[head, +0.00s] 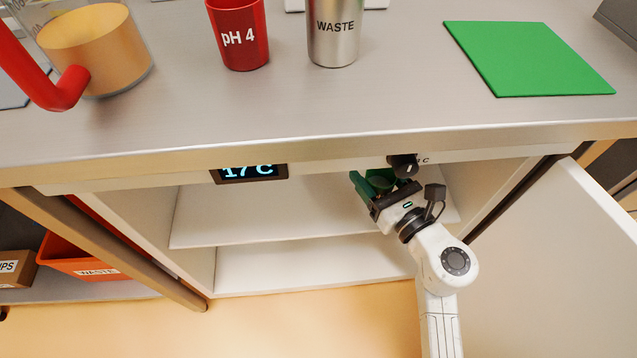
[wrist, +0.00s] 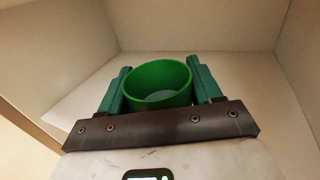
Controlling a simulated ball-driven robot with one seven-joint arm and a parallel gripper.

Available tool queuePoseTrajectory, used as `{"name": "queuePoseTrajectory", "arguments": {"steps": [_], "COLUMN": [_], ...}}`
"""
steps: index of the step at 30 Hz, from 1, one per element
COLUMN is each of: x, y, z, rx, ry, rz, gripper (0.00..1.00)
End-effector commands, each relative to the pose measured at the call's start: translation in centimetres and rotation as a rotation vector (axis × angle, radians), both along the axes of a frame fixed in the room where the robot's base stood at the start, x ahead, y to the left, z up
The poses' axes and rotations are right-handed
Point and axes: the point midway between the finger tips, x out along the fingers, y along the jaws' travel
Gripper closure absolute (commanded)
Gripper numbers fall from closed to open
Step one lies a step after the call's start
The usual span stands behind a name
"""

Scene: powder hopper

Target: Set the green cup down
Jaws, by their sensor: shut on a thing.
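The green cup (wrist: 158,82) is between the two green fingers of my gripper (wrist: 162,90) in the wrist view. The fingers are shut on its left and right sides. The cup looks close to upright, with its open top showing and something pale inside at the bottom. In the head view the cup (head: 380,178) is partly hidden by the bench edge, a dark knob and my gripper. It is inside the open cabinet under the bench, over the upper white shelf (head: 260,215). I cannot tell whether its base touches the shelf.
The cabinet door (head: 565,250) stands open at the right. The bench edge with a 17 C display (head: 249,172) overhangs the shelf. A red pH 4 cup (head: 238,50), metal WASTE cup (head: 334,45) and green mat (head: 525,58) are on the bench. The shelf's left part is clear.

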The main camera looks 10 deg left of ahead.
Motion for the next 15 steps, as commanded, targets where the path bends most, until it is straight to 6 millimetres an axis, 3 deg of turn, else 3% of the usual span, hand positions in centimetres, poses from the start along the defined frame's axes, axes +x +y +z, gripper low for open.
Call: {"name": "queuePoseTrajectory", "arguments": {"steps": [8,9,15], "x": [1.8,2.0,2.7], "y": [6.0,6.5,8.7], "z": [-3.2,-4.3,-7.0], "rx": [0.001,0.001,0.001], "ry": [-0.001,0.001,0.000], "rz": [0.005,0.004,0.003], "gripper": [0.68,0.68,0.68]}}
